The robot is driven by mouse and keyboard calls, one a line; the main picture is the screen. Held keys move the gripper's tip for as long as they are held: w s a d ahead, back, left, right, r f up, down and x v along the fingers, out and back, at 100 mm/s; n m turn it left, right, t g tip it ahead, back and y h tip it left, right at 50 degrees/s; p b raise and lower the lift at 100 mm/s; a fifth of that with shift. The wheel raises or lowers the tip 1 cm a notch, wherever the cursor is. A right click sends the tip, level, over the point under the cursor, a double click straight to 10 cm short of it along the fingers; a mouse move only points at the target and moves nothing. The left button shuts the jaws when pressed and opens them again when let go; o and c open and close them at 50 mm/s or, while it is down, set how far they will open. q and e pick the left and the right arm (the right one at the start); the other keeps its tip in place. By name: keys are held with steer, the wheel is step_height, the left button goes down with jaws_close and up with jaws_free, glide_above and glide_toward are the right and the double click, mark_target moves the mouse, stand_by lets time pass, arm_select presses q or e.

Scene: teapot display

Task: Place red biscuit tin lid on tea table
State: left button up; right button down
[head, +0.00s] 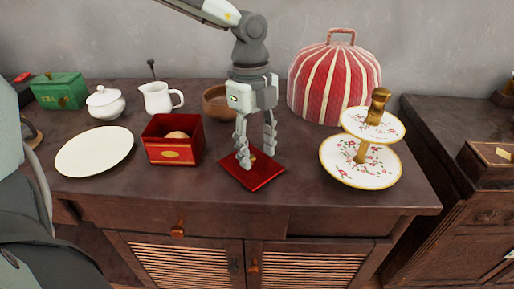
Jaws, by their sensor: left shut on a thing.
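The red biscuit tin lid (266,180) lies at the tea table's top (225,195), near the front edge and right of the tin. My left gripper (257,158) points down over the lid, shut on its small gold knob, which is mostly hidden between the fingers. The lid looks flat and at or very near the table surface; I cannot tell whether it touches. The open red biscuit tin (173,152) stands to the left with a biscuit inside. My right gripper is not in view.
A white plate (94,151), sugar bowl (108,103), milk jug (160,98) and green tea box (58,91) stand to the left. A wooden bowl (215,103) and striped tea cosy (334,82) are behind. A two-tier floral stand (345,174) is to the right.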

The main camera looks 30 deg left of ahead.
arm_select(q)
steer(key=shift+f, duration=0.1)
steer(key=o, duration=1.3)
steer(key=shift+c, duration=0.2)
steer(key=shift+o, duration=1.4)
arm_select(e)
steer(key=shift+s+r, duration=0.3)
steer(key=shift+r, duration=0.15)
